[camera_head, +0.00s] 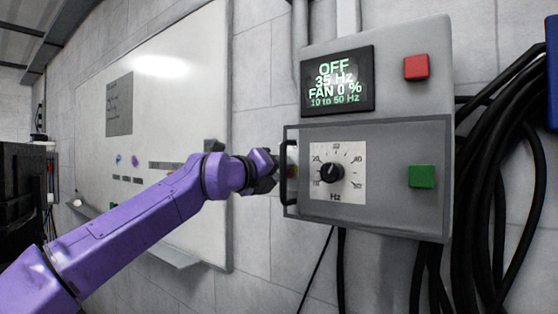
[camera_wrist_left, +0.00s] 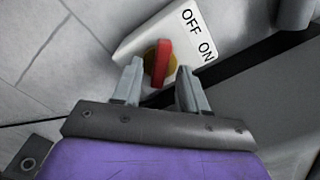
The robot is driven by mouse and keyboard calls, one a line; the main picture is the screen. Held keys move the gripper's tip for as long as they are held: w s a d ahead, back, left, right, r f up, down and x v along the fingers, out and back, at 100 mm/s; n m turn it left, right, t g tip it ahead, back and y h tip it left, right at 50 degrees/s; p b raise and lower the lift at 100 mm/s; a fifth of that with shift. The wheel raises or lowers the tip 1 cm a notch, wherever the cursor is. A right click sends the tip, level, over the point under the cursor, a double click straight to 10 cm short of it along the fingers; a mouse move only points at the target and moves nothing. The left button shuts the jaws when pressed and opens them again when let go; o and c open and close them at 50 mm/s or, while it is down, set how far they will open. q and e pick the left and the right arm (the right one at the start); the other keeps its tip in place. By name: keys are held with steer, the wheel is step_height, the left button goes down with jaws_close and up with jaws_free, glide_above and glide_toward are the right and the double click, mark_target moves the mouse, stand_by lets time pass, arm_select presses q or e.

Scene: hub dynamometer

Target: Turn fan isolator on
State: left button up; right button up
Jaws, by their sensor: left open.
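The fan isolator shows in the left wrist view as a pale box (camera_wrist_left: 137,42) with a red handle (camera_wrist_left: 161,60) on a yellow disc (camera_wrist_left: 172,64). A white label (camera_wrist_left: 197,35) beside it reads OFF and ON. The handle stands roughly upright in that picture; I cannot tell which word it points at. My left gripper (camera_wrist_left: 159,76) is open, its fingertips on either side of the handle's lower end, apart from it as far as I see. In the head view my left gripper (camera_head: 270,170) is at the control box's left side, where the isolator is not clearly visible.
The grey control box (camera_head: 385,135) carries a display (camera_head: 337,81) reading OFF, 35 Hz, FAN 0 %. It has a black knob (camera_head: 330,171), red button (camera_head: 416,67), green button (camera_head: 422,176) and black side handle (camera_head: 284,176). Black cables (camera_head: 482,190) hang at right.

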arm_select(q)
jaws_close()
steer(key=shift+m+p, duration=6.4)
steer(key=shift+m, duration=2.5)
